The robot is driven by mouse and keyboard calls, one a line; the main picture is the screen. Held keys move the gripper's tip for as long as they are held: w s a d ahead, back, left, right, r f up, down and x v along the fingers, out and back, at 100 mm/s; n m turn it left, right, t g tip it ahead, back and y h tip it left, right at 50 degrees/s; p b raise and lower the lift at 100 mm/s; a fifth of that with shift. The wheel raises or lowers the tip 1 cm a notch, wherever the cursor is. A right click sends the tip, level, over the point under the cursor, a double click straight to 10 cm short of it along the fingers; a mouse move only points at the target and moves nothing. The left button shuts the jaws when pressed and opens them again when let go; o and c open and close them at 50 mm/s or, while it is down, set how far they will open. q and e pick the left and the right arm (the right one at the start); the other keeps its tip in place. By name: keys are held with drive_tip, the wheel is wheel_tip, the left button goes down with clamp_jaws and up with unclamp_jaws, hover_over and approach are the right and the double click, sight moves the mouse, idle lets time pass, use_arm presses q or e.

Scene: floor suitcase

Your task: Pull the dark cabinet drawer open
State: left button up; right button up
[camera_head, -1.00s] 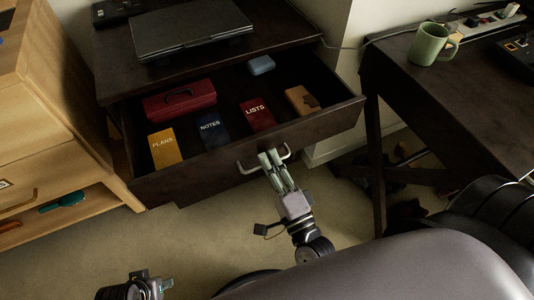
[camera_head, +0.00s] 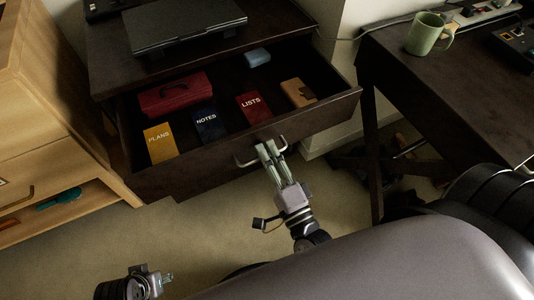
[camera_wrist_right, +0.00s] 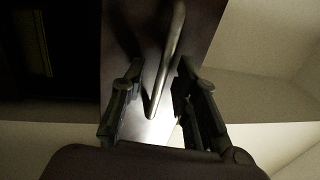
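The dark cabinet (camera_head: 105,70) stands at the back, and its drawer (camera_head: 205,172) is pulled well out with the inside showing. A pale metal bar handle (camera_head: 243,160) is on the drawer front. My right gripper (camera_head: 270,149) is at the right part of this handle. In the right wrist view, the handle bar (camera_wrist_right: 170,50) runs between the two parted fingers of the right gripper (camera_wrist_right: 160,70), with a gap on both sides. My left gripper (camera_head: 165,279) is low at the left, away from the drawer; its fingers are too small to read.
The drawer holds a red box (camera_head: 175,93), yellow, blue and red notebooks, a tan item (camera_head: 298,92) and a small blue-grey item (camera_head: 257,57). A laptop (camera_head: 183,25) lies on the cabinet. A wooden cabinet (camera_head: 45,110) stands left, a dark desk (camera_head: 440,90) with green mug (camera_head: 425,33) right.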

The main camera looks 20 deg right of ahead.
drive_tip(key=s+f, duration=0.2)
drive_tip(key=s, duration=0.9)
drive_tip(key=shift+s+d+f, duration=0.15)
drive_tip(key=shift+s+d, duration=0.05)
drive_tip(key=shift+s, duration=0.1)
drive_tip(key=shift+w, duration=0.1)
